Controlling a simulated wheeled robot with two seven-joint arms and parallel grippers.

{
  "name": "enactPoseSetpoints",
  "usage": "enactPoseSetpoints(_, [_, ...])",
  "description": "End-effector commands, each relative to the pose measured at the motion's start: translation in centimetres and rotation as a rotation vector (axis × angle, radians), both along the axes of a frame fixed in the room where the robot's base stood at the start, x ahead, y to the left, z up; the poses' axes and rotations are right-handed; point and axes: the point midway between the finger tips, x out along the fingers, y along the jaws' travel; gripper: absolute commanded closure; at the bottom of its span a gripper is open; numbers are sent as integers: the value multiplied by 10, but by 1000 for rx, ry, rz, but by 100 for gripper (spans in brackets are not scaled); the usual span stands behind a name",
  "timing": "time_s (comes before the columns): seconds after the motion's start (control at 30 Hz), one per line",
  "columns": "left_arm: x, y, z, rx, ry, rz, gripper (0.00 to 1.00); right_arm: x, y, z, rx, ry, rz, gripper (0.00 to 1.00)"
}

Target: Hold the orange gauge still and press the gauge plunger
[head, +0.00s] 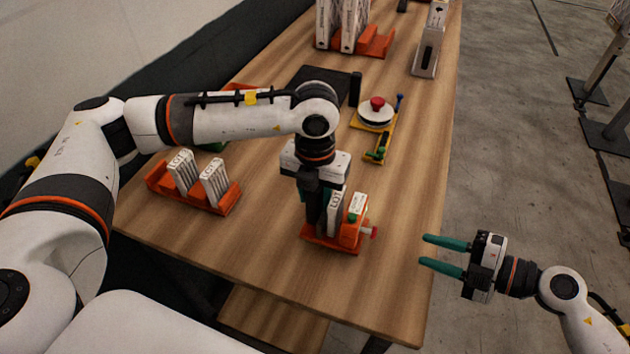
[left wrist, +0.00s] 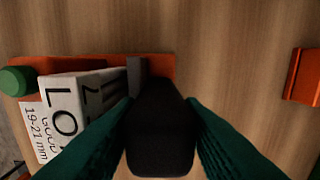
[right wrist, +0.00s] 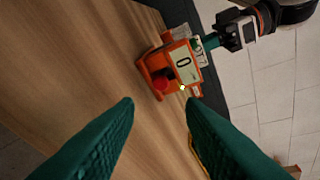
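The orange gauge (head: 330,241) stands near the table's front right edge, with a white block lettered LOT (head: 335,213) in it. The block also shows in the left wrist view (left wrist: 68,108). The gauge's red plunger (head: 373,232) points right, toward my right gripper; in the right wrist view it shows (right wrist: 160,84) beside a display reading 0 (right wrist: 183,62). My left gripper (head: 316,212) points down, its green fingers against both sides of the gauge's black upright handle (left wrist: 160,130). My right gripper (head: 432,252) is open and empty, off the table's right edge, apart from the plunger.
An orange rack (head: 200,200) with two white filters stands left. A yellow fixture (head: 378,135) with a white disc and red knob lies behind the gauge. Another orange rack (head: 375,43) and a white dispenser (head: 428,45) stand far back. Table between gauge and right edge is clear.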

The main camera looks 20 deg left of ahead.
Motion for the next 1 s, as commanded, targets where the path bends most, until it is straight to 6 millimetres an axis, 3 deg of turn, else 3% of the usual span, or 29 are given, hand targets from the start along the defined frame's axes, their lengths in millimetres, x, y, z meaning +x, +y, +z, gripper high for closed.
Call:
enactPoseSetpoints(0.27, [0, 0, -2, 1, 0, 0, 66, 0, 0, 0, 0, 0, 0, 64])
enactPoseSetpoints(0.4, [0, 0, -1, 1, 0, 0, 89, 0, 0, 0, 0, 0, 0, 64])
enactPoseSetpoints(0.5, [0, 0, -1, 1, 0, 0, 100, 0, 0, 0, 0, 0, 0, 64])
enactPoseSetpoints(0.8, [0, 0, -1, 0, 0, 0, 100, 0, 0, 0, 0, 0, 0, 64])
enactPoseSetpoints(0.83, [0, 0, -1, 0, 0, 0, 100, 0, 0, 0, 0, 0, 0, 65])
enactPoseSetpoints(1.0, [0, 0, -1, 0, -1, 0, 100, 0, 0, 0, 0, 0, 0, 93])
